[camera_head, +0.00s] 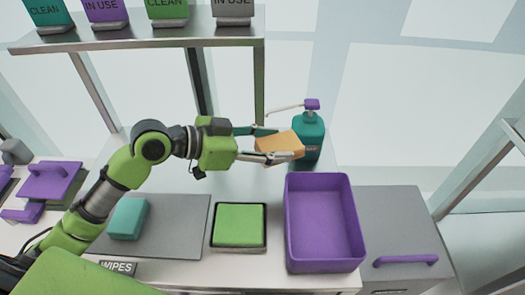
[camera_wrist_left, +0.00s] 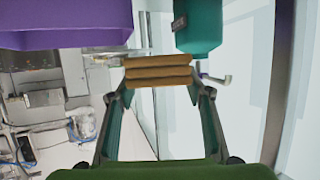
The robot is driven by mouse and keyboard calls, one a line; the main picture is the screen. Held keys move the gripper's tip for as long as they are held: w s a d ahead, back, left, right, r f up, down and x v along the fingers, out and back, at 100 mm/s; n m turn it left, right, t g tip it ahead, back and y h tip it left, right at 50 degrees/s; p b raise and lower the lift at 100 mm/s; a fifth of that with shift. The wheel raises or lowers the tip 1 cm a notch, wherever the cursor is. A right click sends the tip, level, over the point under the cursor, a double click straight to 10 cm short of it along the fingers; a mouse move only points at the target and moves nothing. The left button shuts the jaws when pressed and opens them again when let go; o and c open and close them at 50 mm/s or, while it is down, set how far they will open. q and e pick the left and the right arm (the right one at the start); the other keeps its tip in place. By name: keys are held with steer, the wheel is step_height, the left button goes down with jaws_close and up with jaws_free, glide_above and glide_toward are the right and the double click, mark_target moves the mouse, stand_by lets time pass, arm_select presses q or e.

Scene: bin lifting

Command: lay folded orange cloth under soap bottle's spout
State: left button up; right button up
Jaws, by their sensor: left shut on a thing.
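The folded orange cloth (camera_head: 281,145) is held in my left gripper (camera_head: 272,144), whose fingers close on its two sides. In the left wrist view the cloth (camera_wrist_left: 158,72) shows its stacked folds between the fingertips (camera_wrist_left: 158,88). The teal soap bottle (camera_head: 311,137) stands just right of the cloth in the head view, and its purple pump head (camera_head: 312,104) has a thin spout reaching left above the gripper. The bottle's body (camera_wrist_left: 199,28) also shows in the left wrist view. I cannot tell whether the cloth touches the bottle or the counter. My right gripper is not in view.
A purple bin (camera_head: 325,225) stands in front of the bottle. A green cloth in a tray (camera_head: 239,226) and a teal cloth (camera_head: 128,219) on a grey mat (camera_head: 185,235) lie to the left. A shelf (camera_head: 150,41) with labelled bins runs above the back. A grey lidded box (camera_head: 395,220) is at right.

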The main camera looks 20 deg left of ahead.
arm_select(q)
steer(key=w+a+f, duration=0.1)
steer(key=w+f, duration=0.1)
steer(key=w+a+f, duration=0.2)
steer(key=w, duration=0.1)
steer(key=w+a+f+p, duration=0.1)
steer(key=w+a+f, duration=0.1)
steer(key=f, duration=0.1)
steer(key=shift+w, duration=0.25)
steer(key=shift+w+a+f, duration=0.15)
steer(key=shift+w+f, duration=0.2)
steer(key=shift+f, duration=0.15)
step_height(320, 180, down, 2)
steer(key=shift+f+p, duration=0.1)
steer(key=shift+p, duration=0.6)
steer(key=shift+f, duration=0.45)
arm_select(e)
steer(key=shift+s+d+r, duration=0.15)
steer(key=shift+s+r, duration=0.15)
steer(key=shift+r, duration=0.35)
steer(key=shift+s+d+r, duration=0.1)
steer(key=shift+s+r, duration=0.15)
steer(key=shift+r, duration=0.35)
